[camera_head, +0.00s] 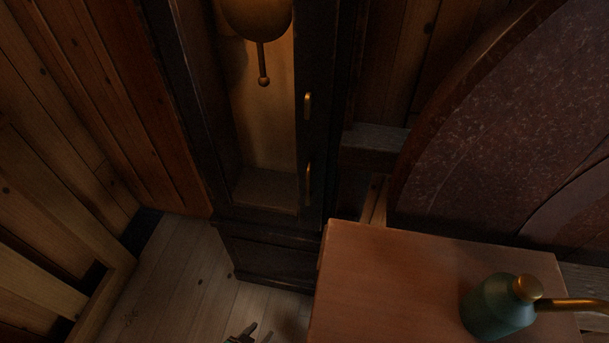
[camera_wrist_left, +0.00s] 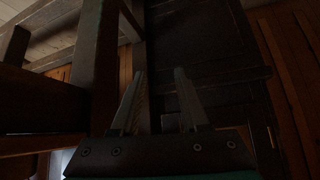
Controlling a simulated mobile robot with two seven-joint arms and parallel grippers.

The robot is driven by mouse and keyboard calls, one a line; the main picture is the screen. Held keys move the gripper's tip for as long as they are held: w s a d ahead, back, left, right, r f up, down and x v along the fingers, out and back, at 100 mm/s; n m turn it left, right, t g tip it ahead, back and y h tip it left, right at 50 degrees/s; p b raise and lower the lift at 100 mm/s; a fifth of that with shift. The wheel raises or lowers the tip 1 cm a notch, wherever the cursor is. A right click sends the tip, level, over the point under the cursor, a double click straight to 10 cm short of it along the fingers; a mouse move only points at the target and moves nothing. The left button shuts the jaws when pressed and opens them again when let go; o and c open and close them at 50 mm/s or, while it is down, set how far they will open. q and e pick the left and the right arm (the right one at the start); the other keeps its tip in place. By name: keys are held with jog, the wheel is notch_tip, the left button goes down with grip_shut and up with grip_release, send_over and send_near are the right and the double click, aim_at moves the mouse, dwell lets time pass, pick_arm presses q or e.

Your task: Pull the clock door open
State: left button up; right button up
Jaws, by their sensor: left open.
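The tall dark clock case (camera_head: 265,262) stands against the wall in the head view. Its dark-framed door (camera_head: 309,140) appears shut, and a brass pendulum (camera_head: 257,15) shows behind its opening. A long brass handle (camera_head: 308,185) is low on the door's right edge, with a smaller brass fitting (camera_head: 307,105) above it. My left gripper (camera_head: 247,334) barely shows at the bottom edge, below and in front of the clock, apart from the handle. In the left wrist view its two fingers (camera_wrist_left: 159,95) are spread and empty, facing dark wooden parts. My right gripper is not in view.
A wooden tabletop (camera_head: 400,280) lies right of the clock's base, with a green pot with a brass lid and spout (camera_head: 497,308) on it. A large curved dark red shape (camera_head: 500,140) stands behind it. Bare floorboards (camera_head: 180,275) lie to the left.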

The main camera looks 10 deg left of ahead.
pick_arm(q)
jog(key=w+d+r+t+h, duration=0.1)
jog(key=w+r+t, duration=0.2)
jog(key=w+r, duration=0.3)
jog(key=w+d+r+t, duration=0.1)
jog(key=w+r+t, duration=0.15)
jog(key=r, duration=0.45)
jog(key=t, duration=0.4)
send_near(307, 184)
jog(key=shift+n+h, duration=0.3)
jog(key=w, duration=0.3)
jog(key=w+d+b, duration=0.1)
jog(key=w, duration=0.6)
jog(key=shift+w+d+f, duration=0.1)
jog(key=shift+w+d, duration=0.2)
jog(key=shift+d, duration=0.05)
jog(key=shift+c, duration=0.3)
grip_shut()
